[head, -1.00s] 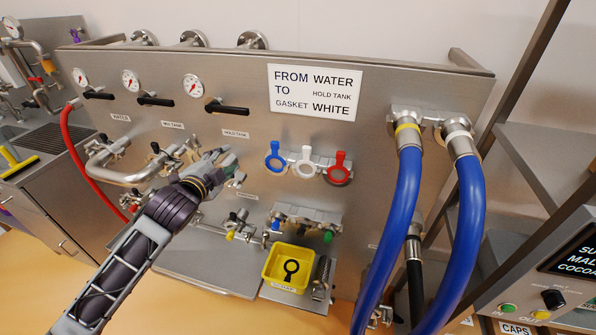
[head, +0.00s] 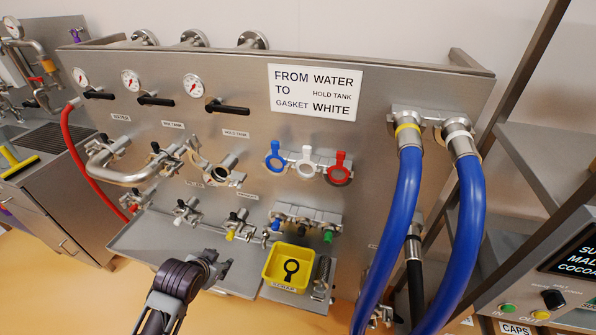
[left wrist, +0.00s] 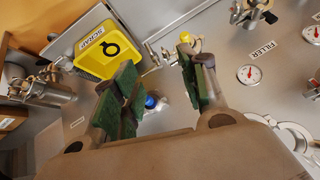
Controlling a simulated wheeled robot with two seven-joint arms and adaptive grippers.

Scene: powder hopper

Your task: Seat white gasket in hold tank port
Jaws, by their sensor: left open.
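The white gasket (head: 306,165) hangs on the rack between a blue gasket (head: 275,160) and a red one (head: 339,168). The hold tank port (head: 228,168), below the HOLD TANK label, is in clear view in the head view; I cannot tell whether anything sits in its mouth. My left gripper (head: 214,265) is low in front of the panel's lower shelf, left of the yellow scrap tray (head: 288,268). In the left wrist view the left gripper (left wrist: 165,88) shows its green pads apart, with nothing held between them. My right gripper is not visible.
The scrap tray holds a black gasket (head: 291,267). Small valves with coloured caps (head: 235,225) stand along the lower panel. Two thick blue hoses (head: 397,210) hang at the right, and a red hose (head: 82,165) is at the left. A steel pipe (head: 115,170) bends out beside the port.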

